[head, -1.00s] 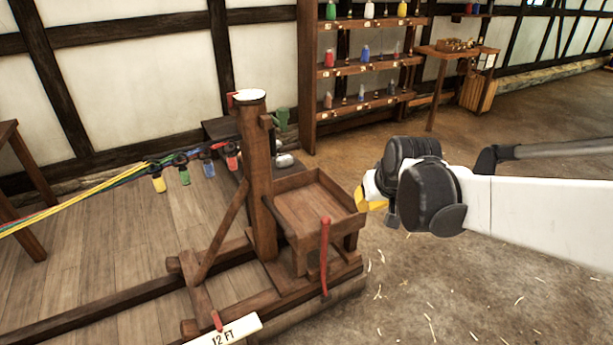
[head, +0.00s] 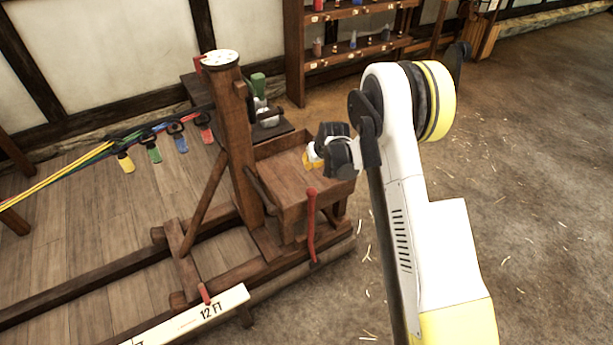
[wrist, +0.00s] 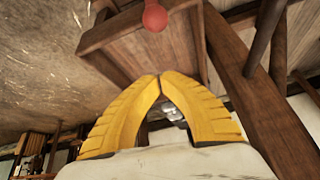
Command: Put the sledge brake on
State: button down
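The sledge (head: 228,279) is a dark wooden frame with a thick post and a box-like tray. Its brake appears to be the red-handled lever (head: 311,225) on the near right side, standing nearly upright. Its round red knob also shows at the top of the wrist view (wrist: 155,17). My gripper (head: 309,160) is over the tray, above and behind the knob in the head view. In the wrist view its yellow fingers (wrist: 160,77) meet at the tips with nothing between them. The knob is apart from the fingertips. The lever's foot is partly hard to make out.
Coloured strands with yellow, green, blue and red tags (head: 166,143) run left from the post (head: 238,150). Shelves (head: 350,50) stand behind. The straw-strewn floor at right is open.

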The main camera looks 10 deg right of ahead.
jog(key=shift+f, duration=0.15)
notch_tip(320, 180, down, 9)
jog(key=b, duration=0.6)
jog(key=shift+w+a, duration=0.25)
jog(key=shift+w, duration=0.2)
jog(key=shift+f, duration=0.1)
